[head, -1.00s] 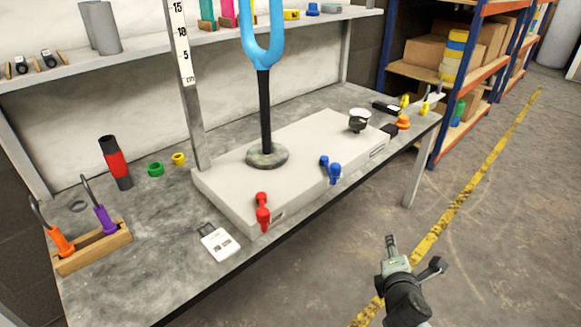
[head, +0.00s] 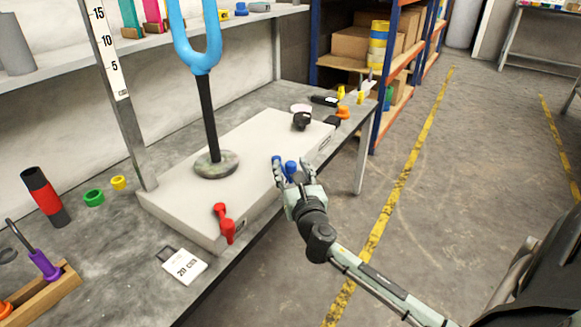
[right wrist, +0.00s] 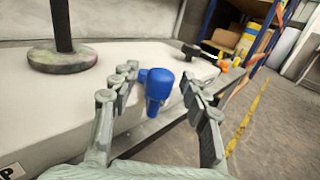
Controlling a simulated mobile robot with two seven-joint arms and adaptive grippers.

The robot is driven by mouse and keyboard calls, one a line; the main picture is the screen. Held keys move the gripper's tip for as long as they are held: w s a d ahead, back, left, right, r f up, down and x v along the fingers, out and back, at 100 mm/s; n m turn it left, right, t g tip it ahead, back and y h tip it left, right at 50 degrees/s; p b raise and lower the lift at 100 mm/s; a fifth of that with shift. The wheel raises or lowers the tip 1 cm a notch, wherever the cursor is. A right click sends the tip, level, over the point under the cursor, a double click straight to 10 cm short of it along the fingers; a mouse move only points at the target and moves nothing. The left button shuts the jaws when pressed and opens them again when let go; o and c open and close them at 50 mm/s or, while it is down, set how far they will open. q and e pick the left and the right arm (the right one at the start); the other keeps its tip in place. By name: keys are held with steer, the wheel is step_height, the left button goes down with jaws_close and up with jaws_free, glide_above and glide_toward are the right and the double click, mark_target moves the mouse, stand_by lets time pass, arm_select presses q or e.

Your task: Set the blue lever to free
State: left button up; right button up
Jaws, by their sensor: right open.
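The blue lever (head: 290,166) is on the front side of the pale base block (head: 170,208), right of the red lever (head: 224,224). My right gripper (head: 293,172) is open at the blue lever and partly covers it in the head view. In the right wrist view the blue lever (right wrist: 158,86) sits between the spread fingers, with a gap visible on both sides. Its handle hangs downward there from a round hub. I cannot read any marking at the blue lever. My left gripper is not in view.
A blue fork on a black post (head: 208,120) rises from the block. A white card (head: 184,265) lies on the bench near the red lever. The floor right of the bench is clear.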

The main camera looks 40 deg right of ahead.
steer(key=shift+w+d, duration=0.1)
steer(key=shift+w, duration=0.1)
steer(key=shift+c, duration=0.2)
jaws_close()
